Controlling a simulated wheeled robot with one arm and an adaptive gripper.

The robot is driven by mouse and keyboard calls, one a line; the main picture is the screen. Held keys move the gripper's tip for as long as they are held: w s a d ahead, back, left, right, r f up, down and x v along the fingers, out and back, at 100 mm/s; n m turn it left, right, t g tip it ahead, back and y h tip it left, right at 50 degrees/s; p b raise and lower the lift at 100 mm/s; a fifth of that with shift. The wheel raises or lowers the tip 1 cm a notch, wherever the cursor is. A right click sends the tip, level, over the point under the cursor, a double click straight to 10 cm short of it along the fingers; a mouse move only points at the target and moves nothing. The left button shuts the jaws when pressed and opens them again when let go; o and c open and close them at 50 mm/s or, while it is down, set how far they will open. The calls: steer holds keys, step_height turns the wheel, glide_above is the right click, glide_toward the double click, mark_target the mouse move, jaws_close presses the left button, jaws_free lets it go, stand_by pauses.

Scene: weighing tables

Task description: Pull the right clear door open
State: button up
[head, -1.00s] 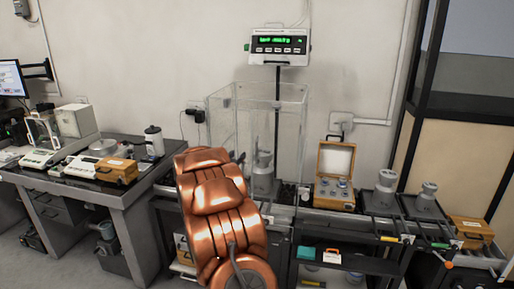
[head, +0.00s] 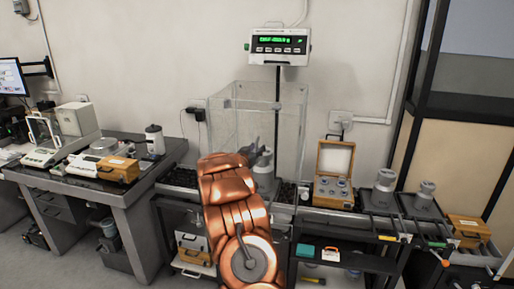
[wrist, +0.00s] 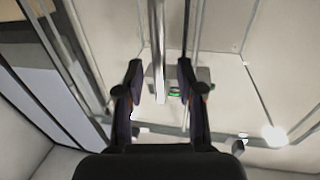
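The clear enclosure (head: 225,125) stands on the dark bench against the wall, and its see-through panels are hard to tell apart. I cannot tell how far its right door stands open. My copper arm rises in front of it and hides its lower left part. My gripper (head: 257,153) shows small and grey beyond the arm, against the enclosure. In the wrist view, my gripper (wrist: 160,72) is open, with its two dark fingers spread apart. A pale upright bar (wrist: 158,40) appears between the fingers with gaps at both sides. I cannot tell whether it is the door's handle.
A scale display (head: 279,42) with green digits stands on a pole behind the enclosure. To the right are an open wooden weight box (head: 333,190) and metal weights (head: 384,190). A bench with balances (head: 48,150) is at left. Bare floor shows at lower left.

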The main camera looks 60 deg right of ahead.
steer(key=shift+w+d+f, duration=0.1)
steer(key=shift+d, duration=0.15)
jaws_close()
stand_by(0.7)
